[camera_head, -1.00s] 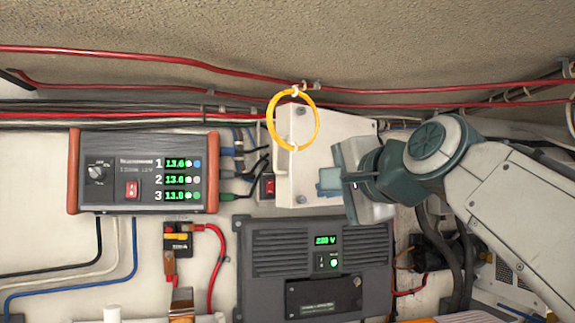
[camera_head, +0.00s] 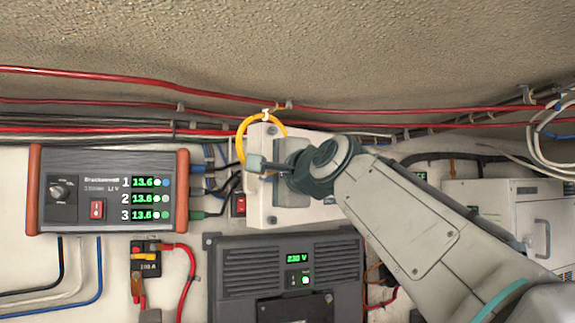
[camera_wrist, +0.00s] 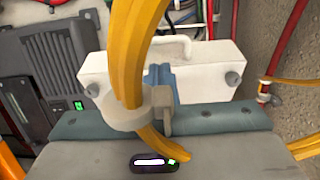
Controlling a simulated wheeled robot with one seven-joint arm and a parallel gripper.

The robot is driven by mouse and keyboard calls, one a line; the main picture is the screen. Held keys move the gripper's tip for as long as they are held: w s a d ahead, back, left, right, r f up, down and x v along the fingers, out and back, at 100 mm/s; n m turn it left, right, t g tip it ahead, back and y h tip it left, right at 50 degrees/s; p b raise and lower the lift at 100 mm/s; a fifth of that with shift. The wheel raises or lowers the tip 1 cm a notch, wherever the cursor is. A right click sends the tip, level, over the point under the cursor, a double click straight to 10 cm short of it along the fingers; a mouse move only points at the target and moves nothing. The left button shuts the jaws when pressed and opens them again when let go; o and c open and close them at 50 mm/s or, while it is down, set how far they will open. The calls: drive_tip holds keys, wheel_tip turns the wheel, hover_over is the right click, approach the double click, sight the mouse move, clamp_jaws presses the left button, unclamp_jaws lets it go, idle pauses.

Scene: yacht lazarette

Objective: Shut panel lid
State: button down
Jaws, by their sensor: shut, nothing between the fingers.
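The white panel lid (camera_head: 260,200) is in the middle of the head view, above the dark inverter, with round fasteners at its left corners. In the wrist view the lid (camera_wrist: 110,82) has knobs at its lower corners and a pale handle (camera_wrist: 170,48) along its far edge. My gripper (camera_head: 256,164) is shut and empty in front of the lid, its blue-grey fingertips (camera_wrist: 160,88) over the lid's face. I cannot tell whether they touch it. The arm hides the lid's right part. Whether the lid sits flush is unclear.
A yellow cable loop (camera_head: 243,138) hangs at the lid's upper left; it crosses close in front of the wrist camera (camera_wrist: 130,60). The inverter (camera_head: 225,270) is below, the three-display meter (camera_head: 110,190) left. Red cables (camera_head: 390,110) run above. A white cabinet (camera_head: 490,210) stands right.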

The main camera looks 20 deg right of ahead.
drive_tip(key=shift+w+a, duration=0.45)
drive_tip(key=shift+a, duration=0.4)
drive_tip(key=w+a+p, duration=0.4)
drive_tip(key=w+a, duration=0.1)
drive_tip(key=w, duration=0.7)
drive_tip(key=shift+a+r, duration=0.15)
drive_tip(key=shift+a, duration=0.1)
drive_tip(key=shift+s, duration=0.1)
